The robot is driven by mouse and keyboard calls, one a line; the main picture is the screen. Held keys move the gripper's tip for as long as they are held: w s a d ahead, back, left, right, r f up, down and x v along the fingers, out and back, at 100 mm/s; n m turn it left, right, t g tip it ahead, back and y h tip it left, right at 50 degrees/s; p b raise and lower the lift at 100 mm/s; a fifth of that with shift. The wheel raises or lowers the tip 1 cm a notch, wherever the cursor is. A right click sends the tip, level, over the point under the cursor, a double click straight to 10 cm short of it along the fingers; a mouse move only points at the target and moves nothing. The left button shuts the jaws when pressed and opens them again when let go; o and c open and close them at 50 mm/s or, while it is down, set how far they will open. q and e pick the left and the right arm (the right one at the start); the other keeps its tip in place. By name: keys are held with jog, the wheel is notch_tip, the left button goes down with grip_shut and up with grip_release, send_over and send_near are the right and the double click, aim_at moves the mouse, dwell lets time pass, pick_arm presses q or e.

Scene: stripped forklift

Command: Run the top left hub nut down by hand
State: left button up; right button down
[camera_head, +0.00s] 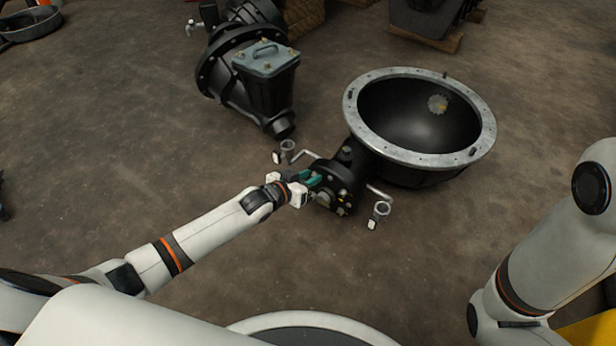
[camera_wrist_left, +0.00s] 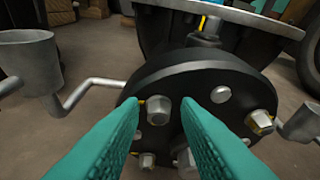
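The black round hub flange (camera_wrist_left: 205,78) faces my left wrist camera, with several nuts and studs on its face. The top left hub nut (camera_wrist_left: 158,110) is a grey hex nut near the flange's upper left edge. My left gripper (camera_wrist_left: 160,107) is open, its two green fingers pointing at the flange with the nut showing between their tips. I cannot tell whether the fingers touch it. In the head view my left gripper (camera_head: 312,180) is at the left side of the hub (camera_head: 343,185), partly covering its face. My right gripper is not in view.
Cranked grey rods with cups stand left (camera_head: 288,147) and right (camera_head: 381,210) of the hub. The large black bowl housing (camera_head: 418,115) with a grey rim is behind it. Another black housing (camera_head: 245,75) stands back left.

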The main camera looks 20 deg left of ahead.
pick_arm(q)
grip_shut()
jog(key=shift+d+r+y+p, duration=0.2)
jog(key=shift+y+p, duration=0.1)
jog(key=shift+p, duration=0.35)
jog(key=shift+a+f+m+p, duration=0.15)
jog(key=shift+m+p, duration=0.2)
jog(key=shift+m, duration=0.25)
grip_release()
